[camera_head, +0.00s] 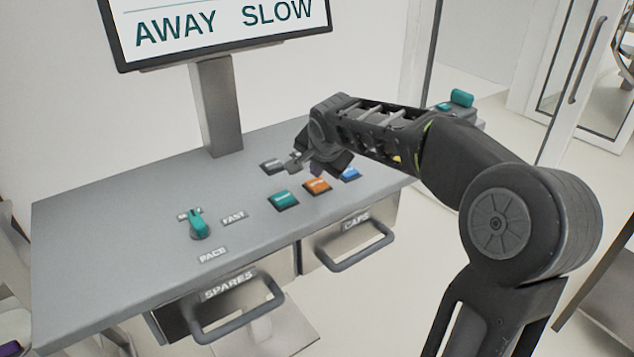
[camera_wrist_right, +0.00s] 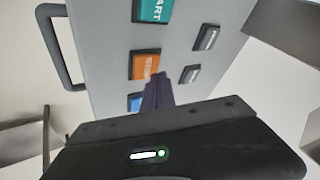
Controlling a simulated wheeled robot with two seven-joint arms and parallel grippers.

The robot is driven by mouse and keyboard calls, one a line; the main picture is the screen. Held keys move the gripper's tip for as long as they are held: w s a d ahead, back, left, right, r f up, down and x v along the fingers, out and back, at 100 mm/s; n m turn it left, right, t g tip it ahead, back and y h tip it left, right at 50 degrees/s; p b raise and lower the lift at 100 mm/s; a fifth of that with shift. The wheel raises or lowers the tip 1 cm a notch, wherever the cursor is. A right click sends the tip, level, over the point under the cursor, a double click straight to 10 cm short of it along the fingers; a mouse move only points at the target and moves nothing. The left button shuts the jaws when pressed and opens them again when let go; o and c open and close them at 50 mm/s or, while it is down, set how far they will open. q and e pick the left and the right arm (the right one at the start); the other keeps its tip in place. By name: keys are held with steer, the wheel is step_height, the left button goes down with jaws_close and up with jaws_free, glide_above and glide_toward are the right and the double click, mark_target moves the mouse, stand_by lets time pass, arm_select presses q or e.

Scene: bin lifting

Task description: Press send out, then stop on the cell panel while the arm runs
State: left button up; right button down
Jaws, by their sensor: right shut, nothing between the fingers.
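The cell panel is a grey desk top (camera_head: 120,205) with push buttons. A teal button (camera_head: 284,199), an orange button (camera_head: 317,186) and a blue button (camera_head: 350,174) sit in a row. In the right wrist view the teal one (camera_wrist_right: 152,9) reads "ART" and the orange one (camera_wrist_right: 145,65) appears to read STOP. Two small grey buttons (camera_wrist_right: 207,37) (camera_wrist_right: 190,75) lie beside them; their labels are unreadable. My right gripper (camera_head: 312,169) is shut and empty, over the panel near the orange button. Its dark fingers (camera_wrist_right: 158,90) partly cover the blue button (camera_wrist_right: 135,103). My left gripper is out of view.
A screen (camera_head: 220,28) on a post reads "AWAY SLOW". A teal selector knob (camera_head: 199,226) stands left of the buttons, near FAST and PACE labels. Drawers marked SPARES (camera_head: 228,287) and CAPS (camera_head: 356,226) have protruding handles at the front.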

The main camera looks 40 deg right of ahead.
mark_target(317, 184)
steer(key=shift+r+p, duration=1.45)
steer(key=shift+r, duration=1.1)
